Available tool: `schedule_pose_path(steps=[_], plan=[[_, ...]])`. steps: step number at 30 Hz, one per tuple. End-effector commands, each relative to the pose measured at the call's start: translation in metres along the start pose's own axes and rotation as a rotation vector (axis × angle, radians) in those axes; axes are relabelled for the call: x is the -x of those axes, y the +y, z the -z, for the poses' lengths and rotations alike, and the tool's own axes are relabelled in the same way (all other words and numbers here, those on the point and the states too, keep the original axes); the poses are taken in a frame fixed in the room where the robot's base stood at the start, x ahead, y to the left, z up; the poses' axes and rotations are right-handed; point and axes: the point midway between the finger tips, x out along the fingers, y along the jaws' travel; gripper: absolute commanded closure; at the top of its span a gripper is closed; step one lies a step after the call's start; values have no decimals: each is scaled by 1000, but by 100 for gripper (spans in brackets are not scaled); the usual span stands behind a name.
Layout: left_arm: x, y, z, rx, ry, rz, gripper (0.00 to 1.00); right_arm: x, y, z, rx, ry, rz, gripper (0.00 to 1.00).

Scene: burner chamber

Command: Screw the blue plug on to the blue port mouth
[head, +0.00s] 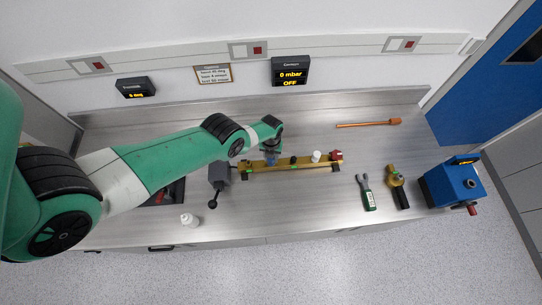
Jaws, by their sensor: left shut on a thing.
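My left arm reaches in from the left, and its gripper (271,156) points down at the left part of a brass-coloured rail (305,165) on the steel bench. A small blue piece (272,161), which looks like the blue plug, shows at the fingertips against the rail. The gripper is shut on it. The blue port mouth cannot be told apart from the plug; the gripper and wrist cover that spot. I cannot tell whether plug and port touch. My right gripper is not in view.
A grey box (219,175) with a black lever stands at the rail's left end. A black fitting (293,160), white cap (316,156) and red block (336,156) sit along the rail.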

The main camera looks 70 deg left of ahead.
Motion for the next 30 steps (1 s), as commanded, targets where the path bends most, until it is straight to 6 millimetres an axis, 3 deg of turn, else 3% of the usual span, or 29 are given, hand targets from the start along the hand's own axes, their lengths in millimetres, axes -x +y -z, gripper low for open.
schedule_pose_path(steps=[9, 17, 26, 27, 30], plan=[[0, 0, 0, -41, 0, 0, 100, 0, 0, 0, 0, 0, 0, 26], [0, -1, 0, -357, -1, -2, 100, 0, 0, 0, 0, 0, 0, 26], [0, -1, 0, -369, -1, -2, 100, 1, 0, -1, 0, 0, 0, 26], [0, -1, 0, -369, -1, -2, 58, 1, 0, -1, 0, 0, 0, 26], [0, -1, 0, -368, -1, -2, 40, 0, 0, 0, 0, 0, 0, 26]])
